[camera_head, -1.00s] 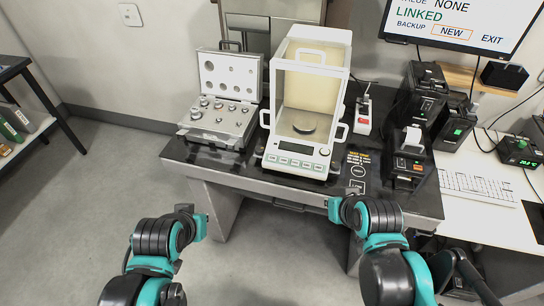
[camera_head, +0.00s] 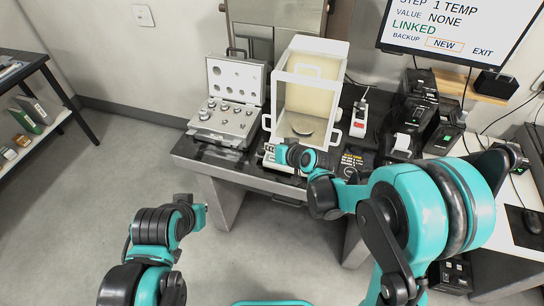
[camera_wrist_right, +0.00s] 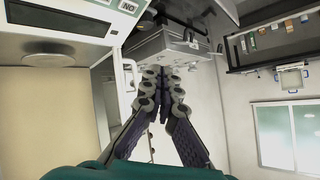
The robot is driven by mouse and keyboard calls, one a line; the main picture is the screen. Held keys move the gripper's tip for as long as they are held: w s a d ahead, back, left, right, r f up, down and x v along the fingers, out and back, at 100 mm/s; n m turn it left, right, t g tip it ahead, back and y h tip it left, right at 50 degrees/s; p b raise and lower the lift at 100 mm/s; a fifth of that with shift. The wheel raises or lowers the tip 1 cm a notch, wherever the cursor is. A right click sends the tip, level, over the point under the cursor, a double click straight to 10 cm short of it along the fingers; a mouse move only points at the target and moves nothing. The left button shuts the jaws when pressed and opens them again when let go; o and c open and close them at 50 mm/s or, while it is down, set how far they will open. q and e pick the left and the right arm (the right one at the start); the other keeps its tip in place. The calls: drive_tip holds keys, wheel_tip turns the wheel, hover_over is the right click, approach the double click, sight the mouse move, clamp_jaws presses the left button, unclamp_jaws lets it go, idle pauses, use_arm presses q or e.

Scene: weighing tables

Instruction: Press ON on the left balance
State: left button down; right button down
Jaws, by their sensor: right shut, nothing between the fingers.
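The left balance (camera_head: 313,80) is a white box with clear panes and a round pan, on the dark table (camera_head: 215,160). My right arm hides much of its front panel in the head view. The balance shows at the left of the right wrist view, turned over, with an ON button (camera_wrist_right: 128,8) at the top edge. My right gripper (camera_head: 284,154) is just in front of the panel's left part; in the wrist view its fingers (camera_wrist_right: 164,74) are shut and empty, right of the button. Contact is not visible. My left gripper (camera_head: 200,214) hangs low, left of the table front; its fingers are unclear.
An open case of weights (camera_head: 226,120) stands left of the balance. A red-and-white device (camera_head: 359,122) and several black instruments (camera_head: 419,105) stand to the right. A monitor (camera_head: 452,35) is at the back right.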

sight(272, 158)
drive_tip(key=shift+w+a, duration=0.1)
drive_tip(key=shift+f, duration=0.15)
drive_tip(key=f+b, duration=0.2)
drive_tip(key=w+f+b, duration=0.1)
drive_tip(key=f+b, duration=0.1)
drive_tip(key=f, duration=0.1)
drive_tip(key=w+f+b, duration=0.1)
drive_tip(key=f+b, duration=0.1)
drive_tip(key=shift+w+d+f, duration=0.15)
drive_tip(key=shift+w+d, duration=0.1)
drive_tip(key=shift+d, duration=0.15)
drive_tip(key=shift+w+d+f, duration=0.1)
drive_tip(key=shift+w+f, duration=0.15)
drive_tip(key=shift+f, duration=0.1)
drive_tip(key=shift+f+b, duration=0.1)
drive_tip(key=shift+b, duration=0.25)
idle(0.7)
drive_tip(key=shift+w+f+b, duration=0.15)
drive_tip(key=shift+f+b, duration=0.15)
drive_tip(key=shift+b, duration=0.05)
drive_tip(key=shift+w+d+f+b, duration=0.1)
drive_tip(key=shift+f+b, duration=0.25)
idle(0.6)
drive_tip(key=shift+s+r+p, duration=0.3)
drive_tip(key=shift+r+p, duration=0.2)
drive_tip(key=shift+r, duration=0.25)
